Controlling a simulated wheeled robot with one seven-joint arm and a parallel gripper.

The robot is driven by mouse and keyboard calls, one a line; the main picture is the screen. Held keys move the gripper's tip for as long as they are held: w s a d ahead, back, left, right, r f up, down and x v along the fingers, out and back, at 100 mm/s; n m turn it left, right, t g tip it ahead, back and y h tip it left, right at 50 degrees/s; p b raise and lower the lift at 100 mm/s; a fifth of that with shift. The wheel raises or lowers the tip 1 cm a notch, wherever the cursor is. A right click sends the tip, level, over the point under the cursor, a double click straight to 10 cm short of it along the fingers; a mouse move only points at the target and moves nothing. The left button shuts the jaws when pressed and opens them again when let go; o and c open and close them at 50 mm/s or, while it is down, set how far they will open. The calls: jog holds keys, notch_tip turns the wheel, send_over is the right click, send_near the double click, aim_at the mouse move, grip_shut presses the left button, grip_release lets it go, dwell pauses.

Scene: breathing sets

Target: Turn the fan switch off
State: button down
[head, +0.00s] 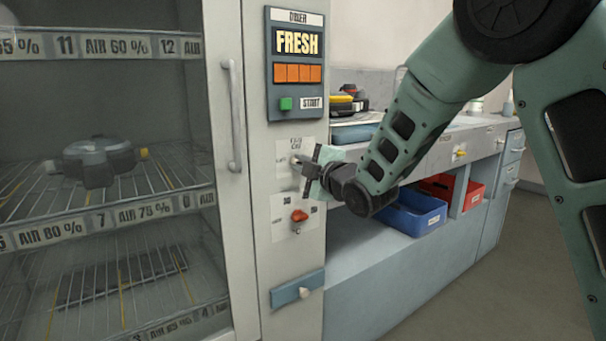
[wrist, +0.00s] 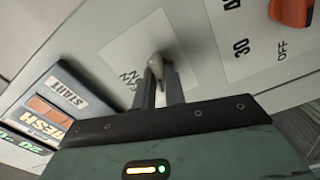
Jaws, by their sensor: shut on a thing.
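The fan switch (head: 294,159) is a small light-grey lever on a white label plate, on the narrow panel right of the glass cabinet door. My gripper (head: 303,164) reaches it from the right. In the wrist view the switch (wrist: 155,64) stands between the two fingertips of my gripper (wrist: 160,80), which is shut on it. The fingers cover part of the lever's base and the label. The exact angle of the lever is hard to tell.
Above is a dryer panel (head: 296,66) with a green start button (head: 286,104). Below is a red-orange knob (head: 299,215); it also shows in the wrist view (wrist: 292,12). The cabinet door handle (head: 233,115) is left. A blue bin (head: 411,214) sits under the counter.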

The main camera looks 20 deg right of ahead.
jog(key=shift+a+f+n+b, duration=0.1)
jog(key=shift+n+b, duration=0.9)
jog(key=shift+n, duration=0.6)
jog(key=c, duration=1.5)
grip_release()
jog(key=shift+o, duration=0.2)
jog(key=shift+s, duration=0.1)
jog(key=b+v, duration=0.5)
jog(key=v, duration=1.2)
